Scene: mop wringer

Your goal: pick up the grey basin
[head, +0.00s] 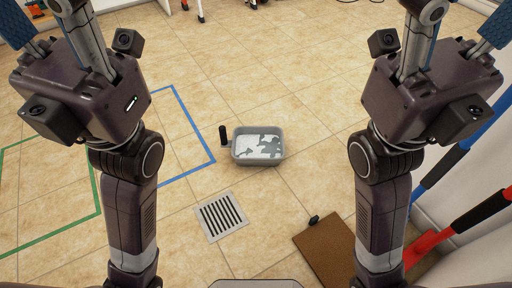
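The grey basin (236,155) stands on the tiled floor near the middle of the head view. It is a low rectangular tub with rounded corners, and its inside shows white and grey patches. An upright black handle-like piece (222,135) stands right at its left side; I cannot tell if it is attached. My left gripper (48,22) is raised at the upper left, its fingers spread and nothing seen between them. My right gripper (455,22) is raised at the upper right, likewise spread and empty. Both are well apart from the basin. Some fingertips are cut off by the frame edge.
A floor drain grate (221,216) lies in front of the basin. A brown mat (330,246) with a small black object (314,219) lies at the lower right. Red and blue long-handled tools (462,223) lean by the white wall at right.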

